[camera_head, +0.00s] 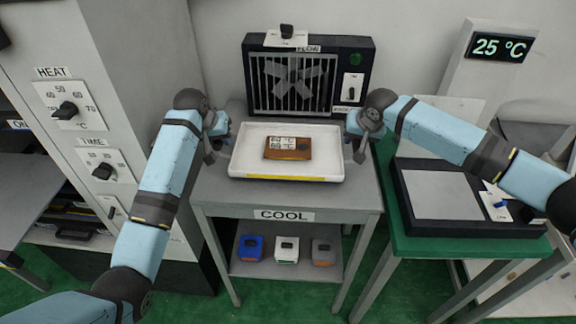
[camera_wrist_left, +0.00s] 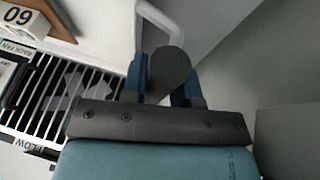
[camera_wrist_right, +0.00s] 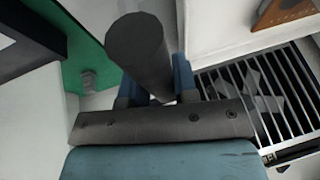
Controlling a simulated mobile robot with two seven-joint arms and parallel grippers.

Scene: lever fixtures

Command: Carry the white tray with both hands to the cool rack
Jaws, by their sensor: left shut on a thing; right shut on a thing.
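The white tray (camera_head: 250,167) is at the grey table marked COOL (camera_head: 281,197), level, in front of the fan unit. I cannot tell whether it rests on the top or hangs just above it. A brown block (camera_head: 289,149) with white labels lies in the tray. My left gripper (camera_head: 217,130) is at the tray's left end, shut on its handle, which shows as a white bar in the left wrist view (camera_wrist_left: 150,15). My right gripper (camera_head: 357,130) is at the right end, shut on the tray there; the right wrist view (camera_wrist_right: 160,95) hides that grip behind a dark cylinder.
A black fan unit (camera_head: 365,70) with a grille stands behind the tray. A green table (camera_head: 470,250) with a black-framed plate (camera_head: 440,195) is at the right. A grey cabinet with HEAT and TIME dials (camera_head: 100,170) is at the left. Small coloured boxes (camera_head: 287,249) sit on the lower shelf.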

